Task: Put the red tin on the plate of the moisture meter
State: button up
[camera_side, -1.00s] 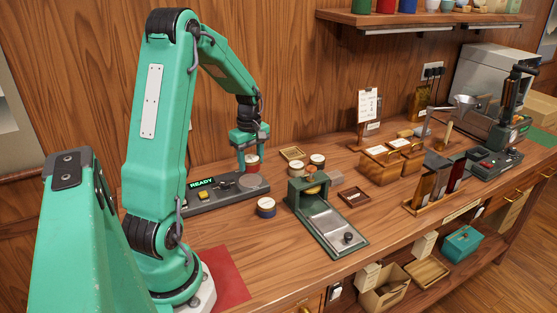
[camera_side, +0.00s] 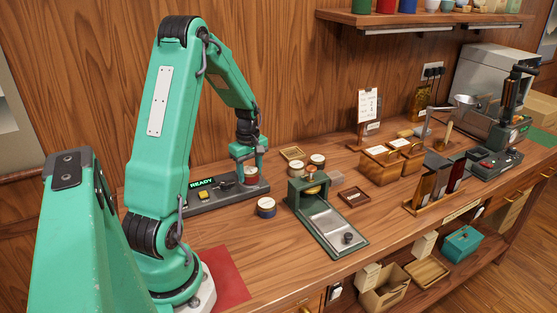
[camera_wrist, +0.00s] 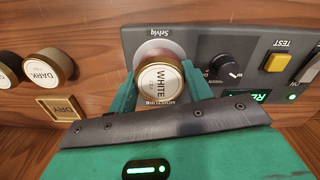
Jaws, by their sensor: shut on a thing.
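The red tin (camera_side: 251,172) with a pale lid is between the fingers of my gripper (camera_side: 250,168), at the plate end of the moisture meter (camera_side: 222,194). In the wrist view the tin (camera_wrist: 160,84) reads WHITE, and my gripper (camera_wrist: 160,92) is shut on its sides. The round grey plate (camera_wrist: 152,47) shows just beyond the tin, which covers part of it. The tin looks upright and very low over the plate; I cannot tell whether it touches. The meter's display reads READY in green in the side view.
More tins (camera_side: 317,160), a small tray (camera_side: 292,153) and a green press (camera_side: 311,194) are to the right. The wrist view shows a DARK tin (camera_wrist: 48,64) and a tray marked DRY (camera_wrist: 68,107).

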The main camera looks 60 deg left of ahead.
aim_at(250, 170)
jog(key=shift+f, duration=0.1)
jog(key=o, duration=1)
notch_tip(250, 170, up, 12)
jog(key=shift+r, duration=0.15)
dwell(0.6)
